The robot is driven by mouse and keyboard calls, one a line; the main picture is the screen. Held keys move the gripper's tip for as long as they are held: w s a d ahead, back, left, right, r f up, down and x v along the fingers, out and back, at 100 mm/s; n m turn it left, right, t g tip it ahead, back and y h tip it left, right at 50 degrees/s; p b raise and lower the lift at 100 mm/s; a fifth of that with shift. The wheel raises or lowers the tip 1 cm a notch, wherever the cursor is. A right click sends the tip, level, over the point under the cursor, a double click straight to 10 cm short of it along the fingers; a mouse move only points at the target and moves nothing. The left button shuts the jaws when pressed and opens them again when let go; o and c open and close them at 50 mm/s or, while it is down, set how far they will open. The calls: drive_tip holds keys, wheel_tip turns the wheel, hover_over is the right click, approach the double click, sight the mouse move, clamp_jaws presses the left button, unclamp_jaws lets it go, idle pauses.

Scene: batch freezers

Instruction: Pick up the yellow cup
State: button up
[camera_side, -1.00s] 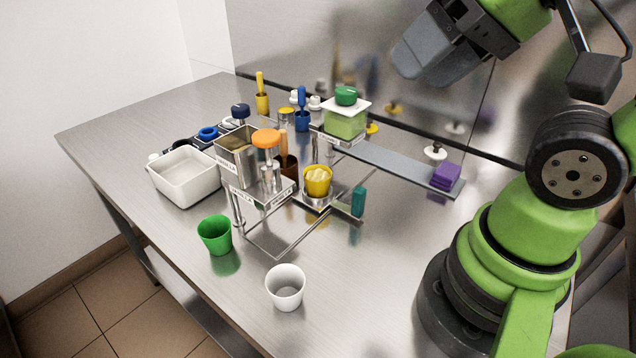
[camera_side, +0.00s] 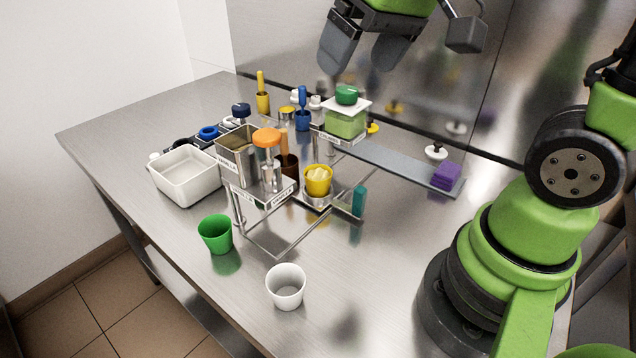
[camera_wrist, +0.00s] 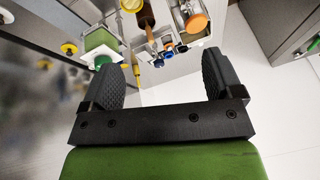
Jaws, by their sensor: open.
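The yellow cup (camera_side: 318,181) stands upright on a small metal stand in the middle of the table and holds a pale, creamy filling. In the wrist view a yellow cup (camera_wrist: 132,5) shows partly, cut by the top edge. My gripper (camera_side: 366,58) is high above the back of the table, up and to the right of the cup and well apart from it. In the wrist view my gripper (camera_wrist: 172,80) has its two dark fingers wide apart with nothing between them.
A metal frame holds the orange-lidded dispenser (camera_side: 266,140) beside the cup and the green-lidded container (camera_side: 345,120) behind it. A green cup (camera_side: 215,234) and a white cup (camera_side: 286,287) stand in front. A purple block (camera_side: 447,175) lies on the shelf at right. A white bin (camera_side: 187,176) stands left.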

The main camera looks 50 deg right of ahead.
drive_tip(key=w+d+f+n+g, duration=0.2)
drive_tip(key=w+d+f+g, duration=0.15)
drive_tip(key=w+f, duration=0.6)
drive_tip(key=n+g, duration=0.1)
hover_over(318, 177)
drive_tip(key=s+a, duration=0.1)
wheel_tip(318, 177, down, 7)
drive_tip(key=shift+h, duration=0.4)
wheel_tip(318, 177, down, 5)
drive_tip(key=shift+s+r, duration=0.1)
drive_tip(key=shift+r, duration=0.05)
drive_tip(key=shift+a+f, duration=0.15)
drive_tip(key=shift+f, duration=1.25)
drive_tip(key=shift+a+f, duration=0.15)
drive_tip(key=shift+f, duration=1.2)
drive_tip(key=c, duration=1)
